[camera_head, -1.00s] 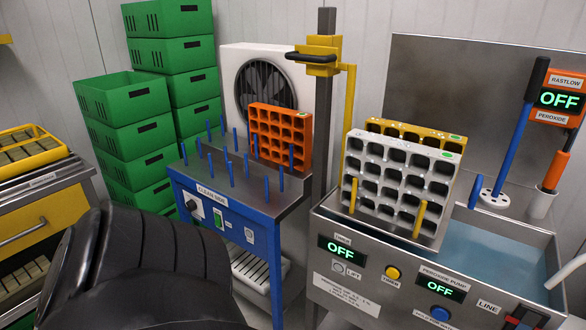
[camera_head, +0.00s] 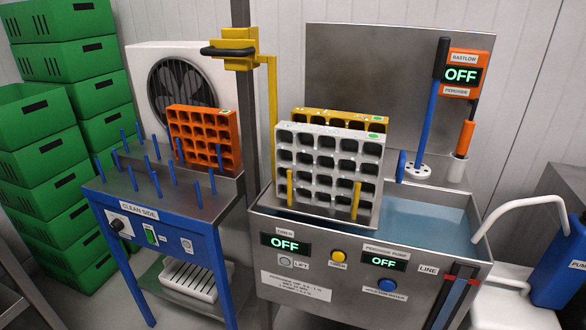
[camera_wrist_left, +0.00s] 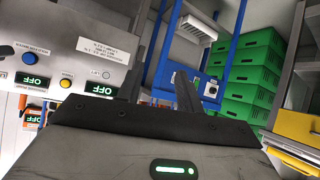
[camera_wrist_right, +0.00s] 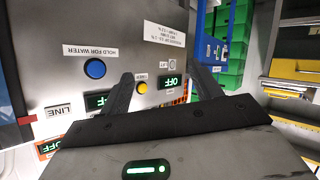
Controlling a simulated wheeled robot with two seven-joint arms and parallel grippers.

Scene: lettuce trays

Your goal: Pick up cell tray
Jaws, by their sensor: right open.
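In the head view a white cell tray (camera_head: 328,160) stands tilted in the steel sink, behind two yellow pegs. A yellow cell tray (camera_head: 330,114) stands just behind it, mostly hidden. An orange cell tray (camera_head: 204,135) stands at the back of the blue clean-side table. My grippers are out of the head view. My right gripper (camera_wrist_right: 160,72) is open and empty, facing the sink's front panel.
The steel sink (camera_head: 290,268) holds water and has buttons on its front. The blue table (camera_head: 140,195) with upright blue pegs is on the left. A dark post (camera_head: 242,60) with a yellow bracket stands between them. Green crates (camera_head: 40,150) are stacked at far left.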

